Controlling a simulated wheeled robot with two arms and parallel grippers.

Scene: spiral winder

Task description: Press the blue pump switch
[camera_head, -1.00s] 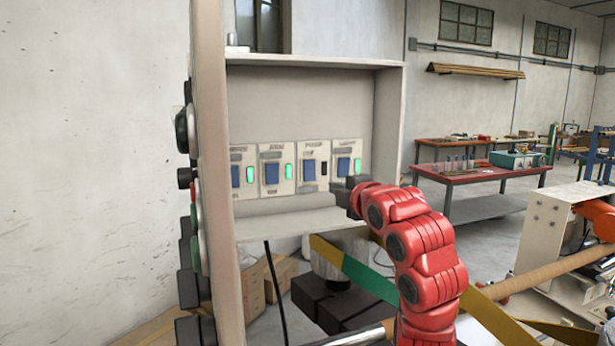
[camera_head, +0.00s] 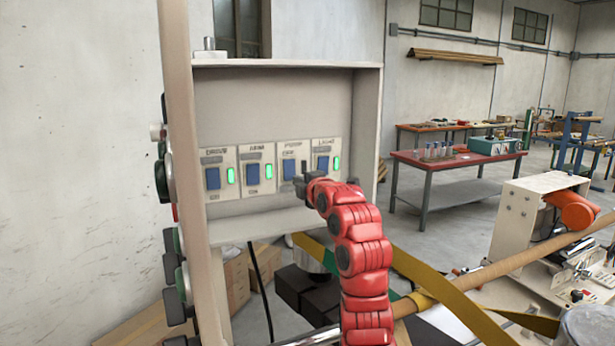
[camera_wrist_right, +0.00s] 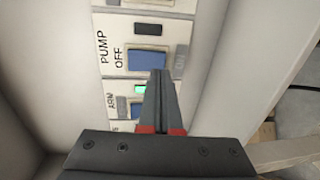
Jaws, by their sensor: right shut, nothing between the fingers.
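The blue pump switch (camera_head: 289,170) is on the third module from the left in the open control box. In the right wrist view, the switch (camera_wrist_right: 147,61) sits beside the words PUMP and OFF, and its indicator window (camera_wrist_right: 146,30) is dark. My right gripper (camera_wrist_right: 159,72) is shut and empty. Its fingertips overlap the lower edge of the pump switch in the wrist view; whether they touch it I cannot tell. In the head view my right gripper (camera_head: 305,168) is just right of the switch, in front of the panel. My left gripper is not in view.
Neighbouring switches have lit green indicators: the leftmost switch (camera_head: 213,178), the second switch (camera_head: 253,173) and the rightmost switch (camera_head: 323,164). The box's side wall (camera_head: 366,130) and bottom ledge (camera_head: 260,222) surround the panel. A yellow strap (camera_head: 440,290) runs behind my right arm.

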